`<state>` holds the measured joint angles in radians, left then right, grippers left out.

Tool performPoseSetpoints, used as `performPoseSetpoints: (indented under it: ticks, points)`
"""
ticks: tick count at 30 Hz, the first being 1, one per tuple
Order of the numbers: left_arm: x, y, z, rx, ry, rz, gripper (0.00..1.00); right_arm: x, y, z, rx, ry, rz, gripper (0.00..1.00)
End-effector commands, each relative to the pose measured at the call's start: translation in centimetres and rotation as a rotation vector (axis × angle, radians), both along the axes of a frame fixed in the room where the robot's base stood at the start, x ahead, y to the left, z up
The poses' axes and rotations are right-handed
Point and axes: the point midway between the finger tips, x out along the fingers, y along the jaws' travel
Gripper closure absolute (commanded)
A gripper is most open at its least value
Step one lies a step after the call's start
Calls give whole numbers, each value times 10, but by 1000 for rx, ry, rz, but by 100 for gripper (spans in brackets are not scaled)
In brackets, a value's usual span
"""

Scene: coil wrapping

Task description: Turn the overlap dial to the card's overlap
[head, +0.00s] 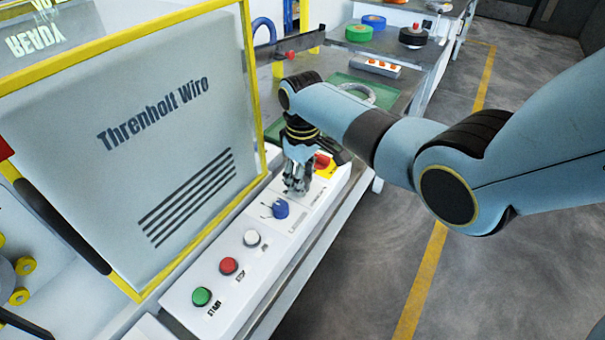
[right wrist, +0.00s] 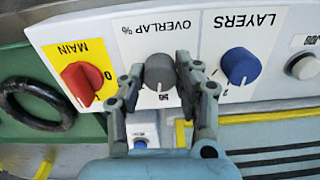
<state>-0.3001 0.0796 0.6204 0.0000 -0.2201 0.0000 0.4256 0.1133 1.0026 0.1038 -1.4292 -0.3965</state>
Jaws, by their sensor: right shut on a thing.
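The grey overlap dial (right wrist: 159,71) sits on the white control panel (right wrist: 211,98), under an upside-down "OVERLAP %" label in the right wrist view. My right gripper (right wrist: 160,76) is shut on this dial, with one finger on each side. A small number beside the dial is too small to read surely. I see no card that I can make out. My left gripper is not in view.
The blue layers dial (head: 280,208) is close beside my gripper, and the red main switch (head: 321,161) is on its other side. White, red and green (head: 201,296) buttons line the panel's near end. A yellow-framed guard (head: 255,75) rises along the panel's left.

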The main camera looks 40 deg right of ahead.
Motion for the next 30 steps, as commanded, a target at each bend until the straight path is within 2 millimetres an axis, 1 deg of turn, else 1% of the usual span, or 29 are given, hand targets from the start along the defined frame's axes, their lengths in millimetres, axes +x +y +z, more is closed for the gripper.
performPoseSetpoints:
  ticks: [1, 3, 12, 21, 30]
  points:
    - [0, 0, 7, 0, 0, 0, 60, -1, 1, 3, 1, 3, -37, 100]
    - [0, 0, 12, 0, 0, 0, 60, -1, 1, 3, 1, 3, -100, 100]
    - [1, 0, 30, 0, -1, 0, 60, -1, 1, 2, 1, 3, -384, 100]
    - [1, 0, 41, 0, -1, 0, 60, 0, 1, 1, 1, 2, -641, 100]
    - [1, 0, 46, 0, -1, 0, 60, 0, 1, 0, 1, 1, -807, 100]
